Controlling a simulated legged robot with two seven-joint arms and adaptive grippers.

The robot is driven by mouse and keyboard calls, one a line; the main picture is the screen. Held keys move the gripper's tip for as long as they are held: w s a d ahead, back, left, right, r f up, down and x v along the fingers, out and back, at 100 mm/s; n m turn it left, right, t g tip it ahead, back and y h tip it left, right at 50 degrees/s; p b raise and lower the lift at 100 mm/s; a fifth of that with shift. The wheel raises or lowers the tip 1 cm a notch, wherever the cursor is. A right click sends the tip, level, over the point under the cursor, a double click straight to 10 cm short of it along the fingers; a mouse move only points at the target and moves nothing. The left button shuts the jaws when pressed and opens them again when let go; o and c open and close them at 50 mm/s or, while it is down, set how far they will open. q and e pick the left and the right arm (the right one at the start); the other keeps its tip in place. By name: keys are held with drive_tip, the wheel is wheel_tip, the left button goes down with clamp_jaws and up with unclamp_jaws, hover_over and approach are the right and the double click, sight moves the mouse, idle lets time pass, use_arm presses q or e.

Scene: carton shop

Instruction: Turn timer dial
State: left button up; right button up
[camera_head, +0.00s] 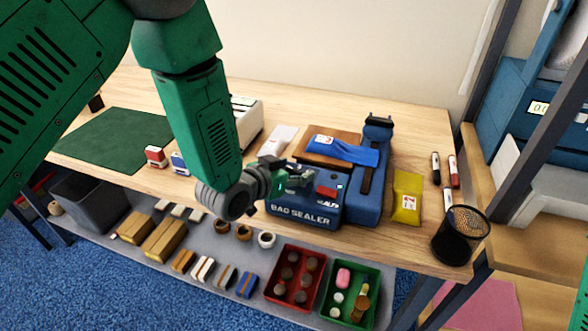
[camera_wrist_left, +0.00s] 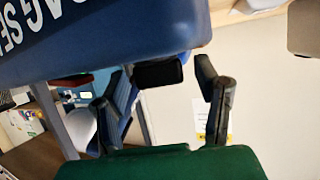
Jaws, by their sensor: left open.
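The blue bag sealer (camera_head: 306,212) stands on the wooden table, its white lettering facing me, with a red part (camera_head: 327,191) on top. My left gripper (camera_head: 290,180) is at the sealer's top left and covers part of it. In the left wrist view, the sealer's blue body (camera_wrist_left: 110,35) fills the upper left. My left gripper (camera_wrist_left: 165,95) is open there, its two fingers apart. A black block (camera_wrist_left: 158,73) at the sealer's edge shows between them; it may be the timer dial, but I cannot tell. No dial is clear in the head view. My right gripper is not in view.
A yellow packet (camera_head: 407,197), markers (camera_head: 436,166) and a black mesh cup (camera_head: 461,235) are right of the sealer. A blue pouch (camera_head: 342,150) lies behind it. Stamps (camera_head: 156,156) and a green mat (camera_head: 112,138) are left. Red (camera_head: 293,252) and green bins stand on the lower shelf.

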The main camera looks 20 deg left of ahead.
use_arm(q)
drive_tip(key=c, duration=1.2)
drive_tip(key=shift+m+g+h, duration=0.3)
drive_tip(key=shift+m+h, duration=0.1)
drive_tip(key=m+g+h, duration=0.1)
drive_tip(key=m+h, duration=0.1)
drive_tip(key=m+g+h+p, duration=0.1)
drive_tip(key=shift+w+a+r+m+h, duration=0.1)
drive_tip(key=shift+a+m+h, duration=0.05)
drive_tip(key=shift+m+h, duration=0.25)
drive_tip(key=m+g+h, duration=0.2)
drive_tip(key=m+g, duration=0.1)
drive_tip(key=shift+m+g+h+p, duration=0.3)
drive_tip(key=shift+m+g+p, duration=0.1)
drive_tip(key=m+g+h, duration=0.1)
drive_tip(key=m+g, duration=0.1)
drive_tip(key=shift+m+g, duration=0.3)
drive_tip(key=shift+g, duration=0.1)
drive_tip(key=shift+m+g+h+b, duration=0.3)
drive_tip(key=shift+m+g+b, duration=0.5)
drive_tip(key=shift+m+g, duration=0.85)
drive_tip(key=shift+g, duration=0.35)
